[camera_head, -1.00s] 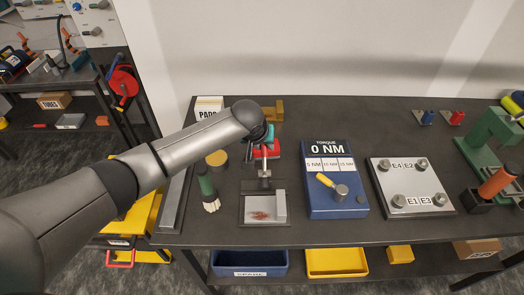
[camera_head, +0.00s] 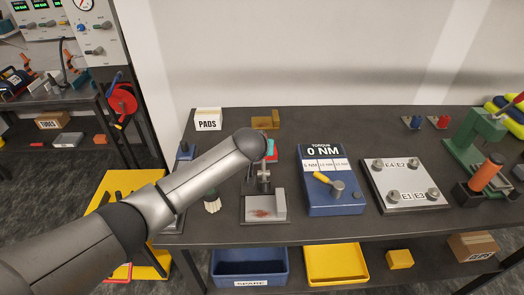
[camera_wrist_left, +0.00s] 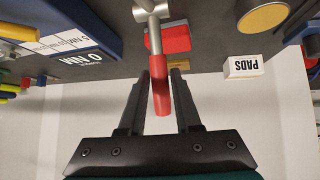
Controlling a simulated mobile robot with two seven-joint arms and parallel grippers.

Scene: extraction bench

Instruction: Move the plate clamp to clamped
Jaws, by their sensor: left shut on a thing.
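The plate clamp (camera_head: 264,180) stands upright on the bench, a metal fixture behind a base plate (camera_head: 265,207) with a rust-coloured patch and a pale block. In the left wrist view its metal lever (camera_wrist_left: 154,35) ends in a red handle (camera_wrist_left: 160,90). My left gripper (camera_wrist_left: 161,75) has its two dark fingers on either side of this handle and is shut on it. In the head view my left forearm covers the handle and most of the gripper. My right gripper is not in view.
A blue torque unit (camera_head: 331,197) stands right of the clamp, then a metal plate (camera_head: 405,200) with several posts. A brush (camera_head: 212,205) is close on the left, partly under my arm. A PADS box (camera_head: 208,119) stands behind. A red block (camera_wrist_left: 176,38) lies near the lever.

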